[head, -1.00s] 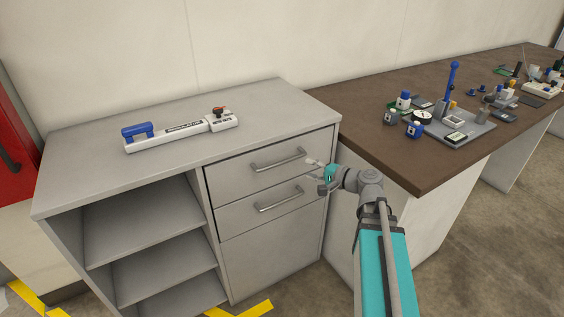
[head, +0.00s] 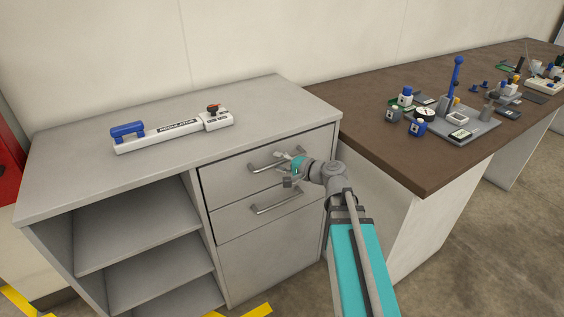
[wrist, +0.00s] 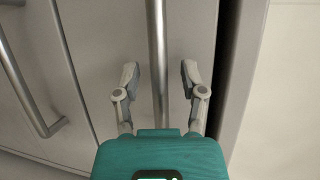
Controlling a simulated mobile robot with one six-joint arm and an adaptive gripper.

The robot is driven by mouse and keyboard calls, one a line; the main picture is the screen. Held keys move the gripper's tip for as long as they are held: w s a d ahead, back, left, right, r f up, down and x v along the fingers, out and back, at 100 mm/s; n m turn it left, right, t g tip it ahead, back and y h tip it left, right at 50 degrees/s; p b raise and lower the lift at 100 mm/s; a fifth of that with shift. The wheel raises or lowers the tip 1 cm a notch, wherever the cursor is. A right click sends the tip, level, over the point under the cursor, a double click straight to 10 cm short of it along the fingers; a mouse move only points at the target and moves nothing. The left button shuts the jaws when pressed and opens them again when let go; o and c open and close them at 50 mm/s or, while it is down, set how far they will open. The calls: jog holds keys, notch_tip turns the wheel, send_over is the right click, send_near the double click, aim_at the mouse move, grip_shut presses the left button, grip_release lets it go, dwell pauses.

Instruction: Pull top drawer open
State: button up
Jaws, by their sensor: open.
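The top drawer (head: 228,176) of the grey cabinet is closed, its front flush with the cabinet. Its silver bar handle (head: 262,165) runs across the front. My gripper (head: 287,155) is at the right part of this handle. In the wrist view my gripper (wrist: 160,78) is open, with one finger on each side of the top handle (wrist: 157,45). The fingers look apart from the bar, with a gap on both sides. The lower drawer's handle (head: 276,203) is below, and it also shows at the left in the wrist view (wrist: 22,80).
A white device with a blue handle (head: 165,133) lies on the cabinet top (head: 75,165). Open shelves (head: 135,235) are at the left. A brown table (head: 375,155) with bottles and instruments stands close at the right. Floor in front carries yellow tape (head: 258,310).

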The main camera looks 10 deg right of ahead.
jog(key=shift+d, duration=0.1)
jog(key=shift+d, duration=0.1)
grip_shut()
jog(key=shift+s, duration=0.1)
